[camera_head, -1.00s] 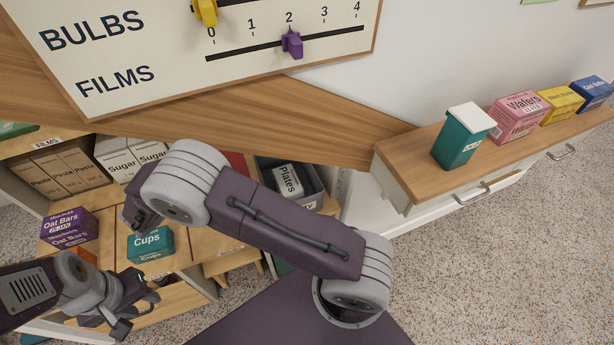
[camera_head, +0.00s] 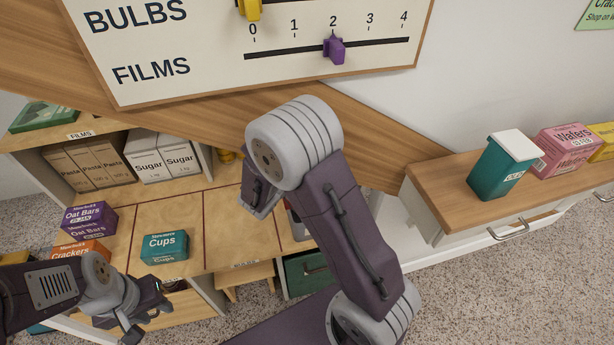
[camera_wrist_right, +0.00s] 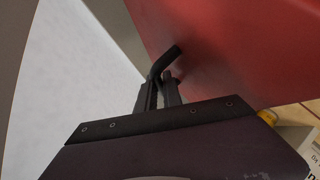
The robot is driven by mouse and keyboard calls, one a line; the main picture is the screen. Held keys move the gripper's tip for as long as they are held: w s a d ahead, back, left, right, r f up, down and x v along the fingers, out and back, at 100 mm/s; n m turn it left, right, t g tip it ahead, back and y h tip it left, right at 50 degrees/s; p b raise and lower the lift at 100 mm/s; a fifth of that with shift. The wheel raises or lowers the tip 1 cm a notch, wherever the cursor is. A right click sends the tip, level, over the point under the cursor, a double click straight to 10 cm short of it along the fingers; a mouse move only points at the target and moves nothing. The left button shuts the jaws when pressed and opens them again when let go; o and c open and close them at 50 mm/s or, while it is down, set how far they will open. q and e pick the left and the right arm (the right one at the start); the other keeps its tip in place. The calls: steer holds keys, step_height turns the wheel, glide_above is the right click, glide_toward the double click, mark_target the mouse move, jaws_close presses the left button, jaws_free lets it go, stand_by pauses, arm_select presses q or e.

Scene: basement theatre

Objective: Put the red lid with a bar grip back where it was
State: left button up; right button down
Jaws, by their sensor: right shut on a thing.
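The red lid (camera_wrist_right: 235,45) fills the upper right of the right wrist view as a broad, flat red face. In the head view the lid and right gripper are hidden behind my right arm. My left gripper (camera_head: 147,312) is open and empty at the lower left, just below the teal Cups box (camera_head: 164,247).
A teal canister (camera_head: 500,168) with a white lid and a Wafers box (camera_head: 564,150) stand on the right cabinet (camera_head: 450,190).

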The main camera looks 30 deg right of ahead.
step_height(320, 180, down, 2)
steer(key=shift+w+a+f, duration=0.1)
steer(key=f+b, duration=0.1)
steer(key=f, duration=0.3)
steer(key=shift+d+b, duration=0.2)
steer(key=shift+b, duration=0.2)
steer(key=shift+f+b, duration=0.4)
steer(key=shift+b, duration=0.35)
steer(key=c, duration=1.5)
jaws_free()
